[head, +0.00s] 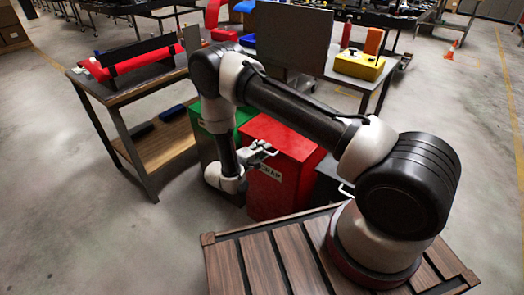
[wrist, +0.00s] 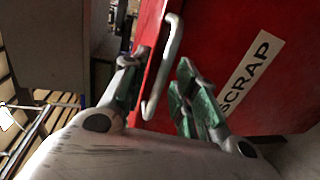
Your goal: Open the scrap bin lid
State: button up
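The scrap bin (head: 278,195) is a red box on the floor in front of my base, with a red lid (head: 293,137) on top that looks closed. In the wrist view its red face (wrist: 225,60) carries a white SCRAP label (wrist: 246,75). A pale bar handle (wrist: 163,65) stands out from the red surface. My gripper (wrist: 158,78) is open, with its green-padded fingers on either side of the handle. I cannot tell whether either finger touches it. In the head view my gripper (head: 258,152) is at the bin's near left upper edge, and the handle is hard to make out.
A green bin (head: 214,143) stands left of the scrap bin, and a dark bin (head: 328,183) with a pale handle stands to the right. Workbenches with a red part (head: 110,66) and a yellow box (head: 360,65) stand behind. Floor at left is clear.

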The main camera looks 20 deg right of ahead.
grip_shut()
